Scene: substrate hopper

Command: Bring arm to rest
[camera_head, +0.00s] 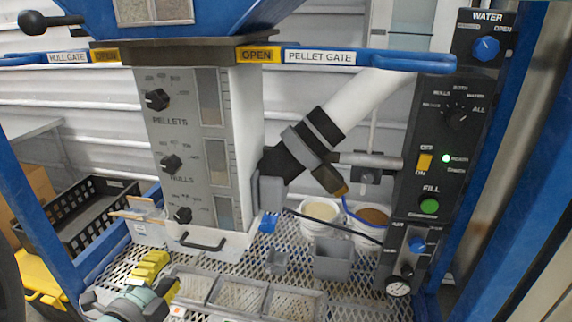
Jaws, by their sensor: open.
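My gripper (162,279) shows at the lower left, with a grey-green body and yellow fingers. The fingers are apart, with nothing seen between them. It appears over the metal mesh shelf (365,301), left of a grey tray with compartments (240,296). The gripper is below the white and grey hopper unit (187,130) and appears apart from its black handle (203,243). Much of my arm is cut off by the bottom edge, so its full pose is hidden.
A blue bar with PELLET GATE (320,57) and HULL GATE (68,57) labels crosses above. A control panel (445,130) stands right. A black crate (85,213) is left. White buckets (320,213) and a grey cup (333,260) stand behind the tray. Blue posts (52,215) flank the frame.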

